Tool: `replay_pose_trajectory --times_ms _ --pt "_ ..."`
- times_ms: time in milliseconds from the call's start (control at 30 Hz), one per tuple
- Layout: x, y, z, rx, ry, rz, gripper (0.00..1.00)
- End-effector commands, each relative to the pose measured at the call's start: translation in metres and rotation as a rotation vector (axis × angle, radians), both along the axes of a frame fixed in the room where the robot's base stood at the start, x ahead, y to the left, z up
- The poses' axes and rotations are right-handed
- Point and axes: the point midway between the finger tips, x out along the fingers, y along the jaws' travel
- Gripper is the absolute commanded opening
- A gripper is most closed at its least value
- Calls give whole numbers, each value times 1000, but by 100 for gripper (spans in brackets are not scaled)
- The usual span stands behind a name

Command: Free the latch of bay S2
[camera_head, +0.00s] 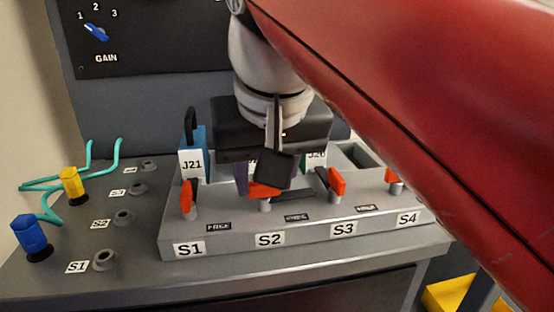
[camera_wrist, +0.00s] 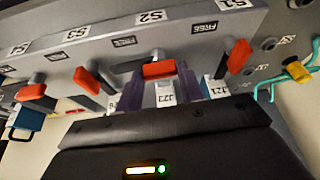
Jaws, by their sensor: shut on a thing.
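The red latch of bay S2 (camera_head: 263,190) stands on its post at the front of the grey rack, above the S2 label (camera_head: 270,239). In the wrist view the latch (camera_wrist: 158,70) lies crosswise, with both ends visible. My gripper (camera_head: 266,178) reaches down from above and is shut on this latch; a dark finger covers part of it in the head view.
Close beside are the red latches of S1 (camera_head: 187,197), S3 (camera_head: 336,184) and S4 (camera_head: 394,175). The blue J21 module (camera_head: 192,150) with its black handle stands left of my gripper. Teal cables with yellow (camera_head: 72,184) and blue (camera_head: 31,234) plugs lie at the left.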

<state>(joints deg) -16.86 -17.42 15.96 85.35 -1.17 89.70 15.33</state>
Motion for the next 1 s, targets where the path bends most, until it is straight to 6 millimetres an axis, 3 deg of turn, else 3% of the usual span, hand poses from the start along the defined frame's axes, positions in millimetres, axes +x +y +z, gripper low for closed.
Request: replay_pose_trajectory --times_ms 633,667,800,1000 --pt "0 0 0 0 0 -53 15" --pt "0 0 0 0 0 -53 41" --pt "0 0 0 0 0 -52 59" --pt "0 0 0 0 0 -52 60"
